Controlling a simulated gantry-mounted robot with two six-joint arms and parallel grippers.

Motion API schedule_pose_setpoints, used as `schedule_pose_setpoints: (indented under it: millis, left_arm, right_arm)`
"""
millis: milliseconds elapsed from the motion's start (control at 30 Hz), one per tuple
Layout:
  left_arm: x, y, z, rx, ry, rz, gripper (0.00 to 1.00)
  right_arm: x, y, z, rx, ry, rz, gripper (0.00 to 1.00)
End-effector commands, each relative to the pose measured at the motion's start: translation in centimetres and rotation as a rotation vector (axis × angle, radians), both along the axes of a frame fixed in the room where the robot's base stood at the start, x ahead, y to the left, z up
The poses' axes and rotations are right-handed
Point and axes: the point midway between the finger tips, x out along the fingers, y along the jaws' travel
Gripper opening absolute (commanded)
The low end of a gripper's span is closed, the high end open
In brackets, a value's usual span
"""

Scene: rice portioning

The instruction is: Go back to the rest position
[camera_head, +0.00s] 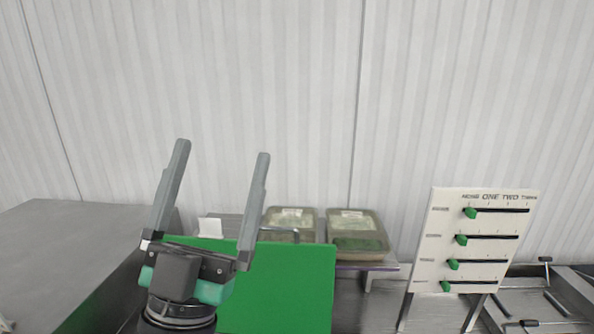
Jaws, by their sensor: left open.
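My left gripper (222,150) stands upright in the front left with its two grey fingers spread wide and pointing up. Nothing is between the fingers. It is in front of a green board (285,285) and hides part of it. My right gripper is not in the picture.
Two lidded containers (357,233) stand on a shelf behind the green board. A white panel with green sliders (473,240) stands at the right. Metal racks (535,300) lie beside it. A grey counter (65,250) at the left is mostly bare. A pale ribbed wall (260,80) closes the back.

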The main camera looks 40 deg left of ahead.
Motion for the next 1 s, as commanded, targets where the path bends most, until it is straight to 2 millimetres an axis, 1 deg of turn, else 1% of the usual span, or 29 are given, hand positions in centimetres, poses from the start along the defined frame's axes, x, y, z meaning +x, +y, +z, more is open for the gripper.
schedule_pose_setpoints:
  millis: [33,100,133,200,300,467,567,667,767,800,867,900,1000]
  left_arm:
    - [0.7,-2.8,1.8,-0.069,0.000,-0.213,1.00]
    - [1.5,-6.3,3.2,-0.128,0.034,-0.445,1.00]
    - [1.6,-7.5,3.6,-0.142,0.049,-0.514,1.00]
    - [1.7,-9.2,4.0,-0.156,0.073,-0.614,1.00]
    - [1.8,-9.9,4.1,-0.162,0.087,-0.653,1.00]
    - [1.8,-9.8,4.0,-0.161,0.087,-0.647,1.00]
    - [1.8,-9.8,4.7,-0.161,0.087,-0.646,1.00]
    - [1.8,-9.8,7.0,-0.160,0.087,-0.644,1.00]
    - [1.8,-9.7,10.8,-0.161,0.087,-0.644,1.00]
    - [1.8,-9.7,12.7,-0.160,0.087,-0.643,1.00]
    - [1.8,-9.7,15.7,-0.160,0.086,-0.643,1.00]
    - [1.8,-9.7,17.7,-0.160,0.086,-0.643,1.00]
    - [1.8,-9.7,22.0,-0.161,0.086,-0.642,1.00]
  right_arm:
    - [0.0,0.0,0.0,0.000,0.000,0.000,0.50]
    - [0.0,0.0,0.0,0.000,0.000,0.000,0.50]
    - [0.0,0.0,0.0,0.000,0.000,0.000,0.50]
    - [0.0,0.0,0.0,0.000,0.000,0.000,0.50]
    - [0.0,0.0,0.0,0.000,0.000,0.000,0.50]
    - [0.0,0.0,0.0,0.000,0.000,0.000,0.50]
    - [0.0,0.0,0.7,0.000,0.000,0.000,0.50]
    - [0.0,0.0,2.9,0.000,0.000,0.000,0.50]
    - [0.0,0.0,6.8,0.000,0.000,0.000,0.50]
    - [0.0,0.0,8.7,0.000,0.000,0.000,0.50]
    - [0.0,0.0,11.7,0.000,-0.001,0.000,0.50]
    - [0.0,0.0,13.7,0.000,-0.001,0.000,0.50]
    - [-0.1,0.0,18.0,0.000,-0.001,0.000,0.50]
